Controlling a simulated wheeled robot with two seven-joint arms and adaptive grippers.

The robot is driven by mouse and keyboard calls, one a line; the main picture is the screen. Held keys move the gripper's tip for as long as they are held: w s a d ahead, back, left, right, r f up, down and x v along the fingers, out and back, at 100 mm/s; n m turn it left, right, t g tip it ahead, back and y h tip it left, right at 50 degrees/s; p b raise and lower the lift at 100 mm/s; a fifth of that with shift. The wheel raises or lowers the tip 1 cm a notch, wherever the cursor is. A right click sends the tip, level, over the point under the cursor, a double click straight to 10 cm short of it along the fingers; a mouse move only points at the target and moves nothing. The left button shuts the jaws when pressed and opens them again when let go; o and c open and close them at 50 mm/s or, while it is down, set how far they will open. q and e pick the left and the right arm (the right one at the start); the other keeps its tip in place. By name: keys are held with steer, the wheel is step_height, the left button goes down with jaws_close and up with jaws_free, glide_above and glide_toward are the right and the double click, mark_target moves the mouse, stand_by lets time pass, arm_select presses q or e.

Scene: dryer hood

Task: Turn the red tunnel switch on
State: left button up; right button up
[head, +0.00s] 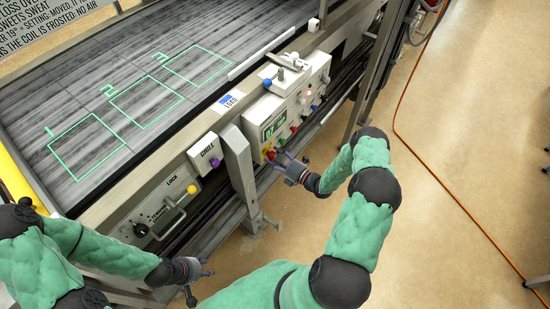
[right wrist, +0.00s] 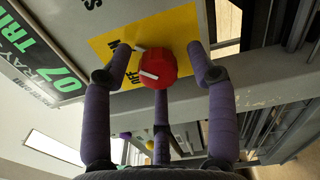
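The red switch (right wrist: 158,67) is a round red knob with white marks, on a yellow label on the panel in the right wrist view. In the head view it is a small red spot (head: 271,154) low on the white control box. My right gripper (head: 277,165) is at the box's lower edge. In the right wrist view its purple fingers (right wrist: 160,55) are spread on either side of the knob, with small gaps, and a third finger is below it. I cannot tell whether any finger touches it. My left gripper (head: 207,281) is open and empty at the lower left, away from the box.
The white control box (head: 290,95) carries several coloured knobs and a lever. A grey post (head: 239,165) stands just left of my right gripper. A CHILL box (head: 206,152) and a LOCK panel (head: 163,205) are further left. The floor (head: 470,130) at right is mostly clear, with an orange cable.

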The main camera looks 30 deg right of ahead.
steer(key=v, duration=1.2)
stand_by(0.4)
